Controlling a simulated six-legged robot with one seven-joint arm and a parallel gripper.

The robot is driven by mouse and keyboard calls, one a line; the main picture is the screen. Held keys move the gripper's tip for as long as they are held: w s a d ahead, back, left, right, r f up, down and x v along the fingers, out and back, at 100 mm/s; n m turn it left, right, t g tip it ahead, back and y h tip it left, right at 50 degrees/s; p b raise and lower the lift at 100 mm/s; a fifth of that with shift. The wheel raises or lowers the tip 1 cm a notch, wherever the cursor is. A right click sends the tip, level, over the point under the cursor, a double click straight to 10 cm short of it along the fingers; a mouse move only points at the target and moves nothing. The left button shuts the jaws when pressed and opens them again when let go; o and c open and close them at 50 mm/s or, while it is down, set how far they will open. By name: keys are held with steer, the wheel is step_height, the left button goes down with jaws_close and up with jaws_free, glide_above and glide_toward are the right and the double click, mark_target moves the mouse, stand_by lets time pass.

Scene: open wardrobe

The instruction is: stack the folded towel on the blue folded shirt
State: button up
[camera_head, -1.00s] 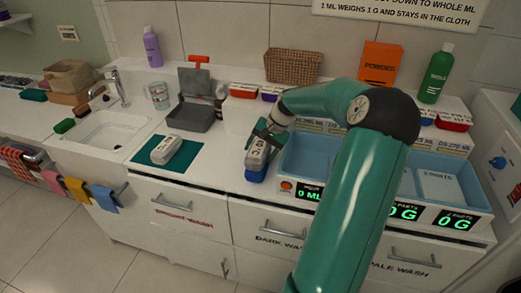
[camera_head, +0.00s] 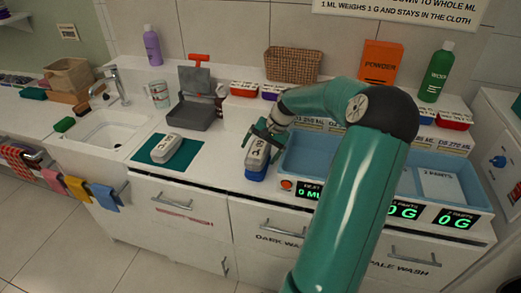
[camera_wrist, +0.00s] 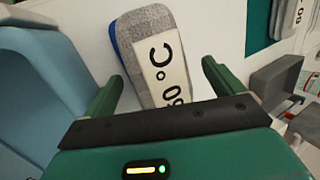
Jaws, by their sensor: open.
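A grey folded towel (camera_head: 257,153) with a pale label lies on the blue folded shirt (camera_head: 256,174) on the white counter, left of the blue trays. The towel hides most of the shirt. My gripper (camera_head: 264,137) is at the towel's far end. In the wrist view my gripper (camera_wrist: 160,85) is open, with one finger on each side of the towel and gaps visible beside it.
Another grey folded piece (camera_head: 168,148) with a pale label lies on a teal mat (camera_head: 188,158) to the left. A grey scale-like pan (camera_head: 195,115) stands behind. Blue trays (camera_head: 300,160) are close on the right. The counter's front edge is just before the stack.

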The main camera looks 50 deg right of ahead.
mark_target(260, 149)
steer(key=shift+r, duration=4.5)
steer(key=a+r+n+g+h, duration=0.1)
steer(key=a+r+n+h, duration=0.15)
steer(key=a, duration=0.85)
steer(key=a+r+n+g+h, duration=0.1)
steer(key=a+r+n, duration=0.2)
steer(key=a, duration=0.8)
steer(key=s+a+r+n+t, duration=0.1)
steer(key=s+a+n+t, duration=0.1)
steer(key=s+a, duration=0.6)
steer(key=s+a+r+n+t, duration=0.1)
steer(key=s+a+n, duration=0.4)
steer(key=s+a, duration=0.2)
steer(key=shift+s+a+r+t, duration=0.3)
steer(key=shift+s+a+t, duration=0.1)
steer(key=shift+a, duration=0.35)
